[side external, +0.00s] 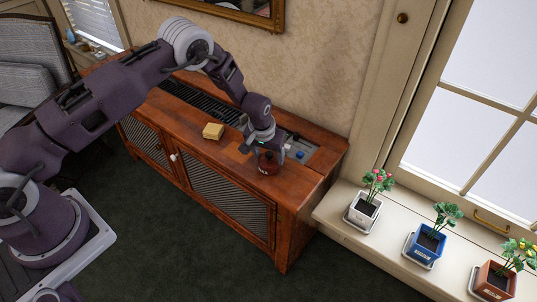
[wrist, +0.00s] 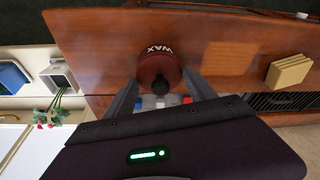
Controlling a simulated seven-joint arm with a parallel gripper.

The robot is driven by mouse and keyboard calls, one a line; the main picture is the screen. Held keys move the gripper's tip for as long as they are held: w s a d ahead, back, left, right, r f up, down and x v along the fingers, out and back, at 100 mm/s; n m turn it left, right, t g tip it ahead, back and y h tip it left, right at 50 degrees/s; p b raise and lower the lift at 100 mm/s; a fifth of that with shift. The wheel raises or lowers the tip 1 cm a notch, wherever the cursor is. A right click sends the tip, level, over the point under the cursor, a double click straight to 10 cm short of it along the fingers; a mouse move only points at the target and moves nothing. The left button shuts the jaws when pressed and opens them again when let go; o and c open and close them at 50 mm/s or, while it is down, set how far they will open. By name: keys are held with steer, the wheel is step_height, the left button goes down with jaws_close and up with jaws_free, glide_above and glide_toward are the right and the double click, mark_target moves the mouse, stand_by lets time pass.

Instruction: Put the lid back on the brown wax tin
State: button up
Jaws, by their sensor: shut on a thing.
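The wax tin (side external: 266,169) is a small dark red-brown round tin with white "WAX" lettering, standing on the wooden cabinet top below my gripper (side external: 265,149). In the wrist view the tin (wrist: 160,50) shows its lettering on the side away from me. A dark red round lid (wrist: 152,68) with a black knob (wrist: 161,88) lies over the tin, between the two fingers of my gripper (wrist: 162,78). My gripper is shut on the lid, with a finger at each side of it. I cannot tell whether the lid rests fully on the tin or is slightly above it.
A yellow block-like stack (side external: 213,131) sits on the cabinet top (side external: 225,153), left of my gripper. Small white and blue items (side external: 299,154) lie behind the tin. A dark grille (side external: 200,103) runs along the back. Potted plants (side external: 430,240) line the windowsill at right.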

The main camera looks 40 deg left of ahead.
steer(key=o, duration=1.4)
steer(key=shift+o, duration=0.3)
steer(key=shift+o, duration=0.8)
steer(key=shift+r, duration=3.5)
jaws_close()
steer(key=shift+f, duration=1.8)
